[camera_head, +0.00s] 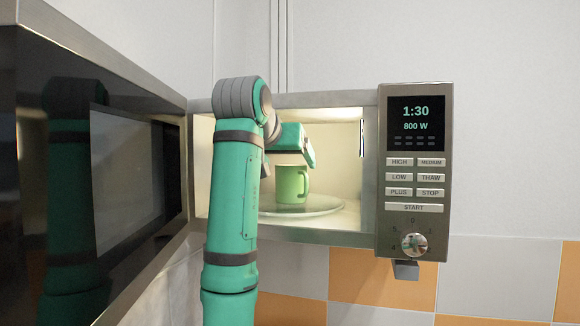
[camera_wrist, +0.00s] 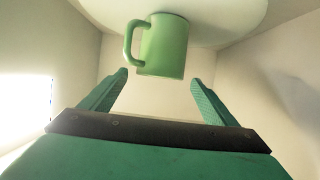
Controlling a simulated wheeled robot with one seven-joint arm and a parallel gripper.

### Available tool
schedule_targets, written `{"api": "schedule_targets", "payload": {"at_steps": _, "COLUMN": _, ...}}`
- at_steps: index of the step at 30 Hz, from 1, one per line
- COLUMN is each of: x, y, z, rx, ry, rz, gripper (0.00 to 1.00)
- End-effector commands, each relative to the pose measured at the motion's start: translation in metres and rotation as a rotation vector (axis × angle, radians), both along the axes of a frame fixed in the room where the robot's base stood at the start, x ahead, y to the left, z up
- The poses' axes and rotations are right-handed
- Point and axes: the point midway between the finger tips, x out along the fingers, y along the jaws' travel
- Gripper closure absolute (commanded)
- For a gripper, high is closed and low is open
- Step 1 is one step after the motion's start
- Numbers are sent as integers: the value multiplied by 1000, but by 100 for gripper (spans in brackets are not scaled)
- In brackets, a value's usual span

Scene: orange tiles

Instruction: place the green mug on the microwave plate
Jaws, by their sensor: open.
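The green mug (camera_head: 291,184) stands upright on the round glass microwave plate (camera_head: 326,207) inside the lit microwave. Its handle points right in the head view. My gripper (camera_head: 297,157) is inside the microwave, just above the mug, and my arm covers the left part of the opening. In the wrist view the mug (camera_wrist: 166,46) is beyond the fingertips of my gripper (camera_wrist: 160,78), with the pale plate (camera_wrist: 228,10) at the top edge. The two fingers are spread with nothing between them, and they look clear of the mug.
The microwave door (camera_head: 100,170) stands wide open at the left, close to my arm. The control panel (camera_head: 413,170) is right of the opening and reads 1:30 and 800 W. The cavity walls (camera_wrist: 50,60) are close on both sides of my gripper.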

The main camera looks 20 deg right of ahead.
Motion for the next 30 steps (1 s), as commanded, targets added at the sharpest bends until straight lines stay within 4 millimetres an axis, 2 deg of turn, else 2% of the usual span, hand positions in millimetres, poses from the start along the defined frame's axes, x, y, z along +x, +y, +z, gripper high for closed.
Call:
{"api": "schedule_targets", "payload": {"at_steps": 6, "x": -34, "y": 24, "z": 18, "rx": -2, "ry": -2, "rz": 0, "gripper": 18}}
{"api": "schedule_targets", "payload": {"at_steps": 12, "x": -55, "y": 38, "z": 28, "rx": -1, "ry": -2, "rz": 1, "gripper": 18}}
{"api": "schedule_targets", "payload": {"at_steps": 18, "x": -63, "y": 43, "z": 31, "rx": 0, "ry": 1, "rz": 0, "gripper": 18}}
{"api": "schedule_targets", "payload": {"at_steps": 30, "x": -63, "y": 43, "z": 31, "rx": 0, "ry": 1, "rz": 0, "gripper": 18}}
